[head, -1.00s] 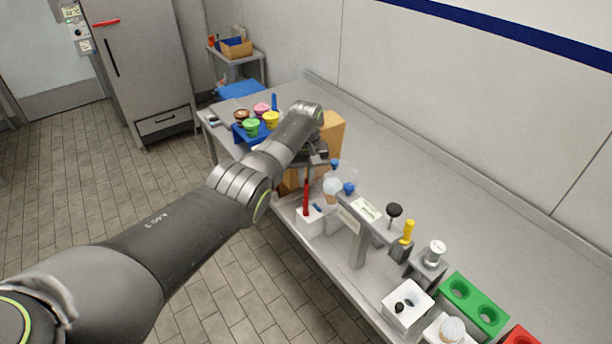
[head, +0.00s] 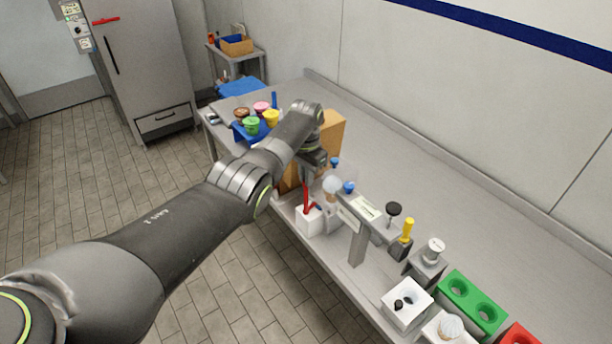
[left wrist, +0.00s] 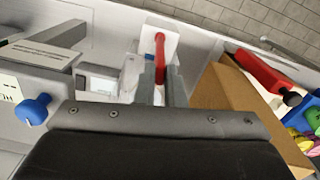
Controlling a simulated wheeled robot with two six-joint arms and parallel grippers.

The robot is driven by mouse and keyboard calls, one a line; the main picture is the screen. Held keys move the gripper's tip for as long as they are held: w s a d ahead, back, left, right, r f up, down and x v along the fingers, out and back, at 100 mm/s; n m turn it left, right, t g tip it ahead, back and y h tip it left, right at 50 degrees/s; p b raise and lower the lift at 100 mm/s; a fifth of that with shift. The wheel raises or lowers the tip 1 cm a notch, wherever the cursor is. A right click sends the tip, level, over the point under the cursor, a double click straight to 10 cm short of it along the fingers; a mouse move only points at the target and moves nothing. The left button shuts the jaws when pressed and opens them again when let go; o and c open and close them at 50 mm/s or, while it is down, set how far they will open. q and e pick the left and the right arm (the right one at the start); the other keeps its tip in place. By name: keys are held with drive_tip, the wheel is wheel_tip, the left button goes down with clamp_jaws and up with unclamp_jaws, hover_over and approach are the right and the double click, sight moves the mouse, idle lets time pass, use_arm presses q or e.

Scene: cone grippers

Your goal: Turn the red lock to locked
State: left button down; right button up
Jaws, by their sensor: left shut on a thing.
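A red lever (head: 306,202), which looks like the lock, rises from a white block (head: 309,223) at the front edge of the bench. My left gripper (head: 308,184) is over the lever and shut on it. In the left wrist view, the red lever (left wrist: 160,58) stands between the two grey fingers (left wrist: 161,90), with the white block (left wrist: 154,35) behind it. The lever's top and any lock markings are hidden. My right gripper is in neither view.
A cardboard box (head: 333,131) stands close beside the gripper. A grey stand with a labelled top (head: 360,208) and a blue knob (head: 348,188) are to the right. Another red bar (left wrist: 262,73) lies beside the cardboard. The back of the bench is clear.

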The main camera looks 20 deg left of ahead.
use_arm(q)
drive_tip(key=shift+r+m, duration=0.1)
drive_tip(key=shift+m, duration=1)
drive_tip(key=c, duration=1.5)
unclamp_jaws()
drive_tip(key=shift+r+b, duration=1.35)
drive_tip(key=shift+r, duration=7.35)
drive_tip(key=shift+f, duration=0.1)
